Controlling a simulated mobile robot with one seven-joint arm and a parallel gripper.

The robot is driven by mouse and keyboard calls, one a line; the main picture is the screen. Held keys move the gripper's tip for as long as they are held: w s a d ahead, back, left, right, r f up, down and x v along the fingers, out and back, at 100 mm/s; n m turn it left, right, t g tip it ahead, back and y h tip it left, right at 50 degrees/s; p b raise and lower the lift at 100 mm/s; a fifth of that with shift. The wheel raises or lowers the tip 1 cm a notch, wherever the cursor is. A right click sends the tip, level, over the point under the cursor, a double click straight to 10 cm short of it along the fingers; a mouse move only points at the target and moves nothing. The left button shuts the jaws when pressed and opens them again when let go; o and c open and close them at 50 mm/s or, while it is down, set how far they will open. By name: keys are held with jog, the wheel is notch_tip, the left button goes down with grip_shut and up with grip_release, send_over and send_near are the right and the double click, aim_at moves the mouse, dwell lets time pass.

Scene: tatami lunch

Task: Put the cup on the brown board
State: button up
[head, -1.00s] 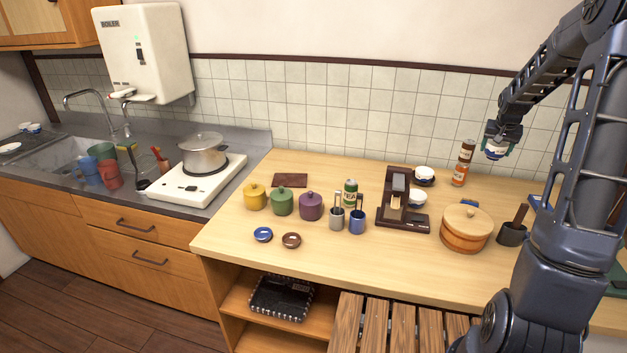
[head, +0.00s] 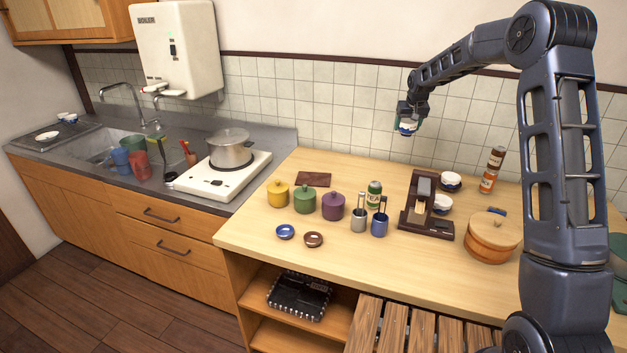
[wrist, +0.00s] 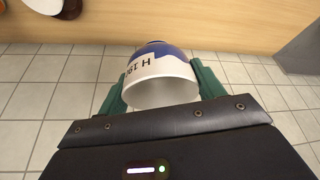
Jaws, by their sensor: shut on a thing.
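My gripper (head: 409,118) is shut on a white and blue cup (head: 408,129) and holds it in the air above the back of the counter, in front of the tiled wall. In the wrist view the cup (wrist: 160,80) sits between the green fingertips, with a white label with dark print on its side. The brown board (head: 313,179), a small flat dark piece, lies on the wooden counter toward the back left, left of and below my gripper. Nothing lies on it.
Yellow, green and purple lidded pots (head: 305,199) stand just in front of the board. A green tea can (head: 374,195), a dark wooden stand (head: 425,208) and two white bowls are to the right. The stove with a pot (head: 230,148) is left.

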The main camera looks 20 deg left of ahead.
jog(key=s+a+n+y, duration=0.1)
jog(key=s+a+n, duration=0.25)
jog(key=a, duration=1.55)
jog(key=n+g, duration=0.1)
jog(key=n, duration=0.1)
send_over(312, 176)
jog(key=s+d, duration=0.1)
jog(key=shift+s+d+f+m+y, duration=0.1)
jog(key=shift+f+m+y, duration=0.1)
jog(key=shift+f, duration=0.15)
jog(key=shift+s+f+m+y, duration=0.1)
jog(key=shift+f+y, duration=0.1)
jog(key=shift+f, duration=0.15)
notch_tip(312, 176, down, 19)
jog(key=shift+f, duration=0.2)
jog(key=shift+f, duration=0.15)
jog(key=o, duration=1.1)
jog(key=v, duration=1.2)
jog(key=shift+w, duration=0.15)
